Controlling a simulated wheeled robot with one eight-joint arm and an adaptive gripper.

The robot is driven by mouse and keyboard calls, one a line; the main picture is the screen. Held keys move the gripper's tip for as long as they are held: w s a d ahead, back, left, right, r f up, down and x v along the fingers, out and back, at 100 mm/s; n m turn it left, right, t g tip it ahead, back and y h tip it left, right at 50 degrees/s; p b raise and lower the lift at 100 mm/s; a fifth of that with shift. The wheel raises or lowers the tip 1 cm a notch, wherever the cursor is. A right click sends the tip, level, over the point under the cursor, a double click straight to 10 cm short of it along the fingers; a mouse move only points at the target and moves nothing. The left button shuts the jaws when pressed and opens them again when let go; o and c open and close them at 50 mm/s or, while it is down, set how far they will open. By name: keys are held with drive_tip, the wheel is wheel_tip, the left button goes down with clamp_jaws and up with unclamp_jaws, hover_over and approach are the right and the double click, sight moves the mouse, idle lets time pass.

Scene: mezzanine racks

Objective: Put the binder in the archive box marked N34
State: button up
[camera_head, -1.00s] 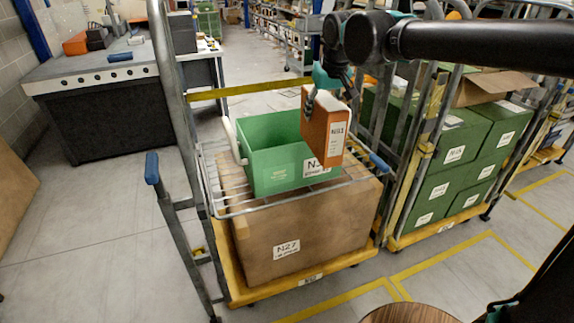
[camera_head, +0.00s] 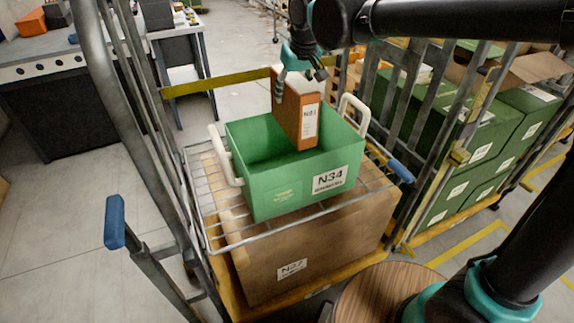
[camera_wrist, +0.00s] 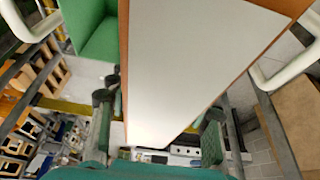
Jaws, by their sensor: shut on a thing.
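The binder (camera_head: 297,110) is orange-brown with a white spine label. My gripper (camera_head: 300,78) is shut on its top end and holds it upright. The binder's lower part is over or inside the opening of the green archive box (camera_head: 265,191), whose label reads N34. I cannot tell whether the binder touches the box. In the wrist view the binder (camera_wrist: 190,70) fills the middle between my fingers, and part of the green box (camera_wrist: 92,25) shows at the upper left. The box stands on a wire shelf (camera_head: 221,243) and has white handles.
A brown carton (camera_head: 330,255) marked N27 sits under the wire shelf in the trolley (camera_head: 140,120). A second trolley with green boxes (camera_head: 487,150) stands to the right. A round wooden top (camera_head: 375,293) is at the front. A dark workbench (camera_head: 75,110) is at the left.

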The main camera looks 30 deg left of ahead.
wheel_tip(320, 180, down, 21)
drive_tip(key=shift+w+a+r, duration=0.2)
drive_tip(key=shift+w, duration=0.05)
idle(0.4)
drive_tip(key=shift+f, duration=0.1)
drive_tip(key=o, duration=1.5)
drive_tip(key=v, duration=1.2)
